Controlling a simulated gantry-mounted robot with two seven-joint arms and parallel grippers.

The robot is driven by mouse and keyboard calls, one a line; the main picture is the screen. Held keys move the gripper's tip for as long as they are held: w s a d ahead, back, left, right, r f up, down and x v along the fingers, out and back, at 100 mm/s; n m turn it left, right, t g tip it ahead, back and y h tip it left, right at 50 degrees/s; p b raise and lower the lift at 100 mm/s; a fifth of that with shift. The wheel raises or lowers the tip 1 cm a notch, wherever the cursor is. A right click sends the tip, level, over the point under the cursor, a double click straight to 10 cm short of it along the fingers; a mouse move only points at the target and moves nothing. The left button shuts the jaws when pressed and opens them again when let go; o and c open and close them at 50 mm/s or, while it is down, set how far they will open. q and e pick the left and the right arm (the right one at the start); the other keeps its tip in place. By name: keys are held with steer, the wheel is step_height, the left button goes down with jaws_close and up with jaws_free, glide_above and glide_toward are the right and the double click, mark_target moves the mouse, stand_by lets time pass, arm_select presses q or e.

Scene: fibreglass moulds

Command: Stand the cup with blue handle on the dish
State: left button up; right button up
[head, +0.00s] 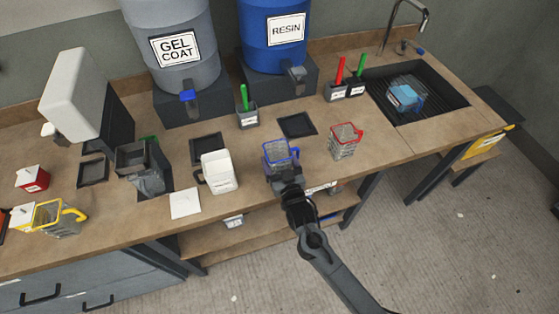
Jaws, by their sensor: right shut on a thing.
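A clear cup with a blue rim and blue handle (279,153) is at the front middle of the bench. My right gripper (286,177) reaches it from the front edge and is shut on it. The gripper hides the cup's lower front, so I cannot tell whether its base touches the bench. A dark square dish (297,125) lies flat behind and to the right of the cup, empty. Similar dark dishes lie farther left, one behind the white jug (207,149) and one at the far left (93,172). My left gripper is not in view.
A red-rimmed cup (345,141) stands right of the blue one. A white jug (218,172) stands to its left, and a yellow-handled cup (58,219) at far left. Gel coat (172,45) and resin (276,34) drums stand behind. A sink (440,99) is at right.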

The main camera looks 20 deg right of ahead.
steer(key=shift+r, duration=0.65)
steer(key=s+d+r+p, duration=0.2)
steer(key=s+d+r, duration=0.5)
steer(key=s+r, duration=0.15)
steer(key=s+a+r, duration=0.1)
steer(key=s+a, duration=0.1)
steer(key=s, duration=0.3)
step_height(320, 180, up, 17)
steer(key=s+p, duration=0.2)
steer(key=p, duration=2.5)
steer(key=shift+a, duration=0.25)
steer(key=shift+s+r, duration=0.1)
